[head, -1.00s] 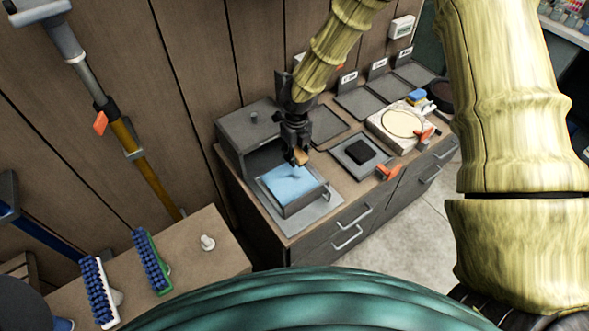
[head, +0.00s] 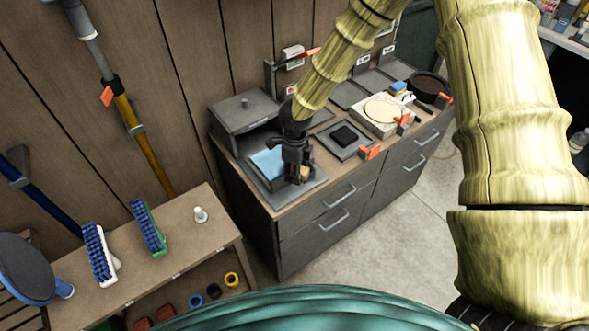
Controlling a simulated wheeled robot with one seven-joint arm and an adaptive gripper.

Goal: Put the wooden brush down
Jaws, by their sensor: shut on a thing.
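My gripper (head: 298,172) is in the head view, pointing down over the front right part of the grey mat (head: 312,188) on the cabinet top. It is shut on a small tan wooden piece (head: 304,171), which I take to be the wooden brush. Most of it is hidden by the fingers, and bristles cannot be made out. It is low, close to the mat, but I cannot tell whether it touches. The grey tray with a blue cloth (head: 266,162) is just left of the gripper, partly hidden behind it.
A grey box (head: 243,112) stands behind the tray. Right of the gripper are a dark block on a pad (head: 344,135), orange clips (head: 370,152) and a white board (head: 380,115).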

